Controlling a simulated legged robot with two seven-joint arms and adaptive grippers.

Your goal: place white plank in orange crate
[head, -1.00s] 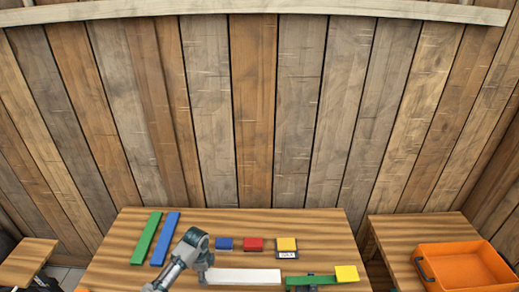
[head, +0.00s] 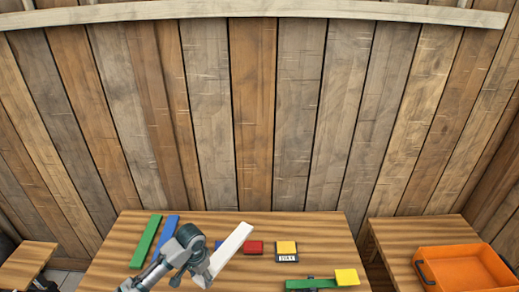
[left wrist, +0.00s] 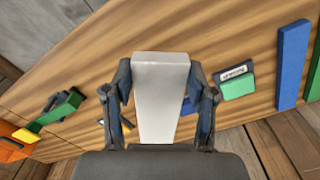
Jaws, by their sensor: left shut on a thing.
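The white plank (head: 231,249) is held by my left gripper (head: 203,276), slanting up to the right in the head view and clear of the table. In the left wrist view, the plank (left wrist: 160,95) lies between the two fingers of my left gripper (left wrist: 160,84), which are shut on its sides. The orange crate (head: 463,251) stands on a wooden surface at the right and looks empty. Part of the crate also shows at the left edge of the left wrist view (left wrist: 10,143). My right gripper is not in view.
Long green (head: 146,241) and blue (head: 170,228) planks lie at the table's left. Small red (head: 254,247) and yellow (head: 287,246) blocks lie mid-table. A green bar (head: 300,283) with a yellow block (head: 346,276) stands between plank and crate. A gap separates the tables.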

